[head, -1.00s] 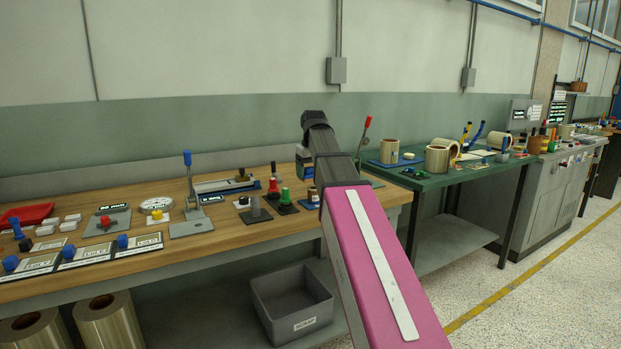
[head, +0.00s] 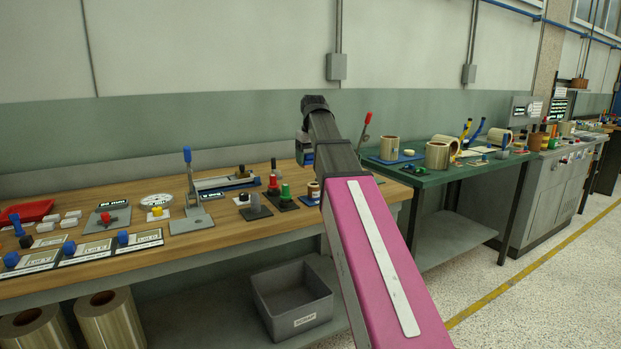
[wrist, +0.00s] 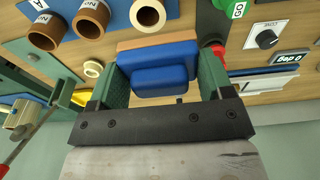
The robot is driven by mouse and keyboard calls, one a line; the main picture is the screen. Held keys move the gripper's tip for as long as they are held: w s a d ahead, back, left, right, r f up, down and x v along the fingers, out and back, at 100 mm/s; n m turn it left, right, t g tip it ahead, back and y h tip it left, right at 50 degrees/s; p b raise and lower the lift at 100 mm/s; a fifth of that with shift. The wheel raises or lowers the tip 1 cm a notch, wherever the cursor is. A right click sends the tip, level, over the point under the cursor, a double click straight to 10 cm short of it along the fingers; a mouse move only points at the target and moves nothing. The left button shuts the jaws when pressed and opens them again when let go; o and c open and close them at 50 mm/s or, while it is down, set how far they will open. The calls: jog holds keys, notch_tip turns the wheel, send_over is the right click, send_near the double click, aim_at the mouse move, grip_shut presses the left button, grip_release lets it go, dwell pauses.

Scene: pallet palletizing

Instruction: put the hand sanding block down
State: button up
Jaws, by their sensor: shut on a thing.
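The hand sanding block (wrist: 165,78) is blue with a brown strip along its far edge. In the wrist view it sits between the two green fingers of my gripper (wrist: 159,62), which is shut on it. The wooden bench (wrist: 130,38) shows behind the block. I cannot tell whether the block touches the bench or hangs above it.
In the wrist view, a pale roll (wrist: 148,14), a cream ring (wrist: 92,68) and brown rolls (wrist: 88,20) lie near the block. The green table (head: 440,177) stands to the right.

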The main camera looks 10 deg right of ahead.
jog(key=w+a+f, duration=0.1)
jog(key=w+a, duration=0.1)
jog(key=w, duration=0.4)
jog(key=w+a+f, duration=0.2)
jog(key=w, duration=0.3)
send_over(295, 190)
notch_tip(295, 190, down, 6)
jog(key=shift+r, duration=0.2)
jog(key=shift+f, duration=2.1)
jog(key=shift+f, duration=0.1)
jog(key=o, duration=1)
jog(key=r, duration=0.4)
jog(key=s+r, duration=0.1)
jog(key=r, duration=0.7)
jog(key=shift+s+d, duration=0.15)
jog(key=shift+d, duration=0.15)
